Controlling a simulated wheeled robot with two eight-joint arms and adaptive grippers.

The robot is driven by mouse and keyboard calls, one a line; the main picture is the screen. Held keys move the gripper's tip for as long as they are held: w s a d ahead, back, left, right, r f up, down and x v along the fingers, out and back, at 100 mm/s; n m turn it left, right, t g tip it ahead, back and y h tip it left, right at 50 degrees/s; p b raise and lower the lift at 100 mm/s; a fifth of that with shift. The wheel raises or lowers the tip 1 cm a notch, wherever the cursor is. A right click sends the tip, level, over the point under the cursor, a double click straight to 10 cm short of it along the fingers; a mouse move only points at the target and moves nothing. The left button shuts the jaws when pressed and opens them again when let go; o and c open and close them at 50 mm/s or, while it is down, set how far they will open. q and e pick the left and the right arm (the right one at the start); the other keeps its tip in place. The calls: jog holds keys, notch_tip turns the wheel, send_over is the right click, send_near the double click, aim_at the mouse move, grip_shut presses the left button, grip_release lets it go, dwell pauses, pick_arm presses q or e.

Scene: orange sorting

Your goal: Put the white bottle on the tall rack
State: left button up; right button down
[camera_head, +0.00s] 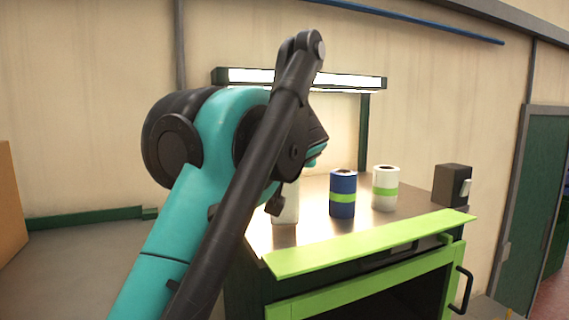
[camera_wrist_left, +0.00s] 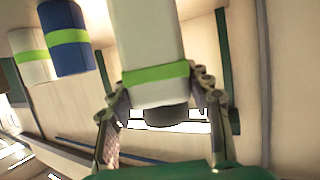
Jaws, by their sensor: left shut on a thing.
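A white bottle with a green band and dark cap (camera_wrist_left: 150,40) is between the two fingers of my left gripper (camera_wrist_left: 163,82) in the left wrist view. The gripper is shut on it. In the head view its lower white part (camera_head: 286,208) shows below my arm, over the lit bench top; the rest is hidden. I cannot tell whether its base touches the bench. A second white bottle with a green band (camera_head: 385,189) stands at the right on the bench. I cannot tell which thing is the tall rack. My right gripper is not in view.
A blue bottle with a green band (camera_head: 343,185) stands on the bench between the white ones. A black box (camera_head: 452,186) sits at the bench's right end. A lamp bar (camera_head: 345,83) spans above the bench. A bright green panel (camera_head: 370,245) edges its front.

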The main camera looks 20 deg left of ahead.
pick_arm(q)
jog(key=shift+w+f+b, duration=0.15)
jog(key=shift+f+b, duration=0.3)
jog(key=shift+f, duration=0.2)
jog(key=o, duration=1.5)
jog(key=shift+o, duration=0.7)
jog(key=shift+r, duration=0.1)
